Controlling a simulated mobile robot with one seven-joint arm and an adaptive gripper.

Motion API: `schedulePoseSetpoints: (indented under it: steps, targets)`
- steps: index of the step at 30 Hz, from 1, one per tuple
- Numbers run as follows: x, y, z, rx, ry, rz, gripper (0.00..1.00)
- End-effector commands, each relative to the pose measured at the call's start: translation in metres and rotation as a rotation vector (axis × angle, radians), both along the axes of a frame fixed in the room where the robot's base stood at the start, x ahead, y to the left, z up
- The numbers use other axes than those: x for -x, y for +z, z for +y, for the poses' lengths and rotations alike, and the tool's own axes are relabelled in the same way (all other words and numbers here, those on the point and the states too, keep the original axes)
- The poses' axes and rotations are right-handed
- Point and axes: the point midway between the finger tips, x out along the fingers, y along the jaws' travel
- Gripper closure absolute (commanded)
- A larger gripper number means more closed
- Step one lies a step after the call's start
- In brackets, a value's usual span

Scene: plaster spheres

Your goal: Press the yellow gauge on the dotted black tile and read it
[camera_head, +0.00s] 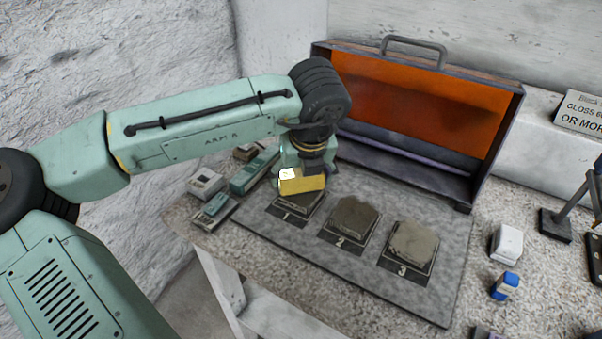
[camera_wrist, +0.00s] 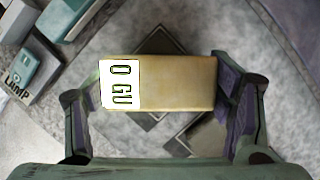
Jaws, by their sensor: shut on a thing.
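My gripper (camera_head: 308,172) is shut on the yellow gauge (camera_head: 301,186), a small block with a white label face. In the wrist view the gauge (camera_wrist: 175,82) sits between the two fingers, and its white face shows sideways characters like "0 GU". In the head view the gauge is over the slab at number 1 (camera_head: 292,209) and hides part of it; I cannot tell whether they touch. Slabs at number 2 (camera_head: 349,219) and number 3 (camera_head: 412,243) lie to the right, on dark numbered plates. I cannot make out dots on any of them.
The slabs lie on a grey mat (camera_head: 270,240) before an open orange-lined case (camera_head: 420,100). Several small devices (camera_head: 207,183) stand to the left. A white block (camera_head: 507,242), a blue-and-white item (camera_head: 505,286) and a stand (camera_head: 556,224) are at the right.

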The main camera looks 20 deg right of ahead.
Motion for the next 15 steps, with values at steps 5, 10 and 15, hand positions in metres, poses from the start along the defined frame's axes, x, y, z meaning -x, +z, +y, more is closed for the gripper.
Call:
schedulePoseSetpoints:
  steps: [5,10,15]
  targets:
    - [-0.0001,0.0,-0.0001,0.0,0.0,-0.001,0.48]
    - [-0.0001,-0.0015,-0.0001,0.0,0.0,-0.001,0.48]
    - [-0.0002,-0.0036,-0.0001,0.0,0.0,-0.001,0.48]
